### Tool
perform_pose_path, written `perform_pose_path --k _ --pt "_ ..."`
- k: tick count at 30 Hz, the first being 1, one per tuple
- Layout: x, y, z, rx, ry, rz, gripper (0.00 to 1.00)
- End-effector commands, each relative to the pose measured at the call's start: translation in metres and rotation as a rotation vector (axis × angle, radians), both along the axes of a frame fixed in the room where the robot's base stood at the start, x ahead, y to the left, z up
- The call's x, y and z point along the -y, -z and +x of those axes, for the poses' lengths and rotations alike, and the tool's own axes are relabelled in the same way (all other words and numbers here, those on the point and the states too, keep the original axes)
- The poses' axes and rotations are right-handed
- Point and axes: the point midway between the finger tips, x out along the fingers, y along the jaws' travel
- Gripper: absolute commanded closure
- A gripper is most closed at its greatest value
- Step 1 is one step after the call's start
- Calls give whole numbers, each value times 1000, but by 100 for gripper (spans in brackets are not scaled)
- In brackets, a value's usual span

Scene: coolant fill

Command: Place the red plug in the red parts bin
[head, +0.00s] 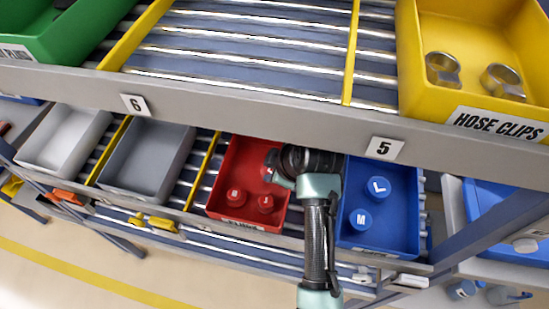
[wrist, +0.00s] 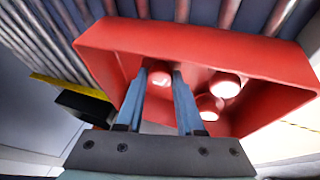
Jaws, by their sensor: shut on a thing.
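The red parts bin (head: 228,163) sits on the lower rack at the middle of the head view, with two red plugs (head: 236,197) and (head: 265,203) near its front wall. In the wrist view the red bin (wrist: 200,42) spreads ahead of my gripper (wrist: 159,72). My gripper is shut on a red plug (wrist: 159,78), held between the fingertips over the bin's interior. Whether this plug touches the bin floor I cannot tell. The other two plugs (wrist: 225,86) and (wrist: 209,106) show to the right of the fingers. In the head view my wrist hides the bin's right part.
A blue bin (head: 372,238) with blue caps stands right of the red bin. A dark grey bin (head: 147,160) and a light grey bin (head: 62,140) stand to the left. The upper shelf's front rail (head: 250,98) runs above the bins, close to my wrist.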

Motion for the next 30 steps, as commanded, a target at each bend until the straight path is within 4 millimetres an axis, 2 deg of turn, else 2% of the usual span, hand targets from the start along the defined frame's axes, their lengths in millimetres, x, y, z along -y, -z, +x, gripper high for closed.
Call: perform_pose_path --k 2,13,26,27,30 --pt "1 -6 4 -68 -1 19 100" --pt "4 -6 14 -303 0 98 100" --pt "4 3 14 -342 0 111 100" --pt "4 3 14 -342 0 111 62" --pt "4 3 14 -342 0 111 44"
